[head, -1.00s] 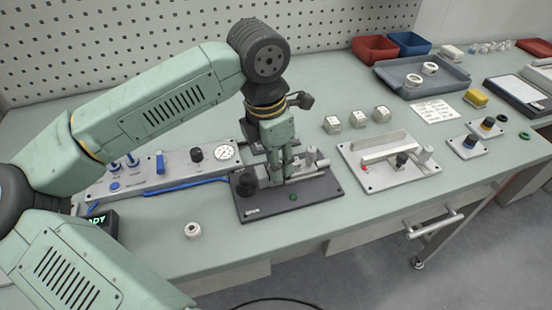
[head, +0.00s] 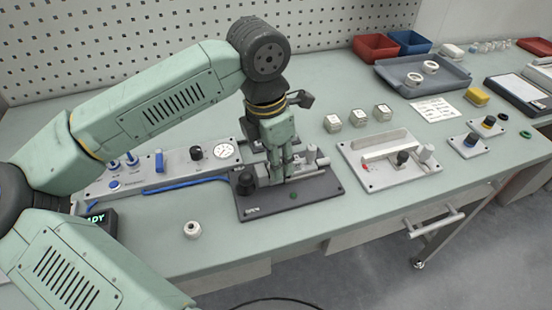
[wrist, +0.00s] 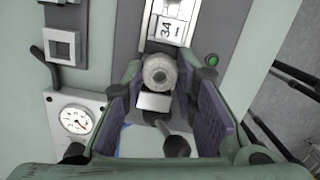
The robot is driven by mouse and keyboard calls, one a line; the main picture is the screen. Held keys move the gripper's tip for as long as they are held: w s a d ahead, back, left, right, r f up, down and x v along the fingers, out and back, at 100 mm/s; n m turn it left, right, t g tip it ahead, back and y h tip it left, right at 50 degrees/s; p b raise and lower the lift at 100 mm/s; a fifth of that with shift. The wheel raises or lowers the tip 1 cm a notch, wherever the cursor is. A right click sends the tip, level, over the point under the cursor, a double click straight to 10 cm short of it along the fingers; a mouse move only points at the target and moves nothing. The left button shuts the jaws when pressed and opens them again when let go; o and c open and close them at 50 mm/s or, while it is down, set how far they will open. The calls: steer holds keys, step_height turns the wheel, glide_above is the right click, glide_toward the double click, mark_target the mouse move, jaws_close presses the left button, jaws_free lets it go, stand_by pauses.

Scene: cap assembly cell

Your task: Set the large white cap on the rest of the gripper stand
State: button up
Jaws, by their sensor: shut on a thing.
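My gripper (head: 284,168) is over the dark base plate of the gripper stand (head: 322,188), fingers pointing down. The cap is hidden by the fingers in the head view. A small light block of the stand (wrist: 154,102) shows just below the cap in the wrist view. I cannot tell whether the cap touches the stand or its rest.
A black knob (head: 245,183) and a green button (head: 293,195) are on the stand. A gauge panel (head: 180,178) is to the left. Another small white part (head: 192,230) lies on the front table. A fixture plate (head: 372,182) is to the right. A grey tray (head: 455,82) holds white rings.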

steer(key=o, duration=0.7)
steer(key=shift+o, duration=0.2)
